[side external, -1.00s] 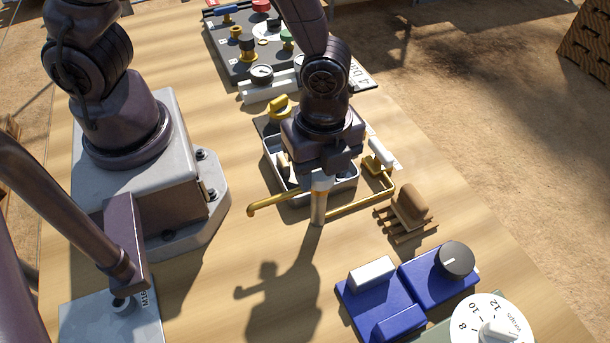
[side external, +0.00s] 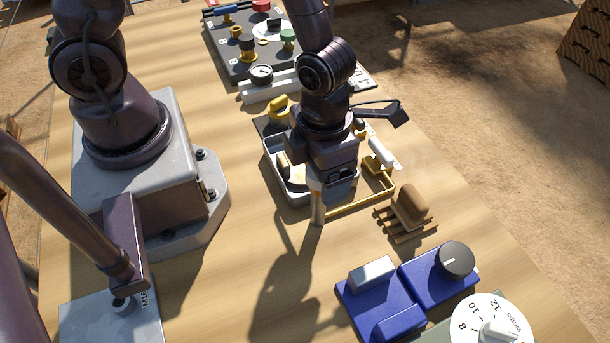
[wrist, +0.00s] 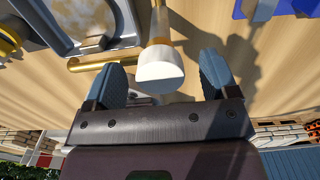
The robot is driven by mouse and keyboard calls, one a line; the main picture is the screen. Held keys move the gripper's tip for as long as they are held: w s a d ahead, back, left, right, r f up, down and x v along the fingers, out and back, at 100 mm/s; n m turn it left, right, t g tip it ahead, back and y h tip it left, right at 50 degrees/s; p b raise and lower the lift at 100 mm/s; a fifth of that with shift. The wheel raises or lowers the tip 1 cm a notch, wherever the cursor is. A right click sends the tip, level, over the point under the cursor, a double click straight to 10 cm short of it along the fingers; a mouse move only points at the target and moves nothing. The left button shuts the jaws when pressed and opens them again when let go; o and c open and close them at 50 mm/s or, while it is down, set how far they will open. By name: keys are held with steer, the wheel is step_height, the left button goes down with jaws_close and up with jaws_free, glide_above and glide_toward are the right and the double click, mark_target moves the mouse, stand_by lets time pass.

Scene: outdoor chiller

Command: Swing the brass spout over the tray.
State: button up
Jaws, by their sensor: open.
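The brass spout (wrist: 100,61) runs left from an upright brass post (wrist: 160,26) with a white cap (wrist: 160,68) in the wrist view. In the side view my gripper and wrist hide the spout; the post (side external: 317,211) shows below them. The grey tray (side external: 280,178) lies just beyond, and its rim also shows at upper left in the wrist view (wrist: 124,40). I cannot tell how far the spout reaches over it. My gripper (wrist: 163,80) is open, its blue fingers either side of the cap. The left finger is close to the spout; contact is unclear.
A fixed brass pipe (side external: 360,204) runs right from the post's foot, near a white-handled valve (side external: 380,153). A gauge panel (side external: 240,62) stands behind. The wood left of the post is clear.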

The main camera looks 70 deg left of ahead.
steer(key=shift+o, duration=1.4)
steer(key=shift+r, duration=3.5)
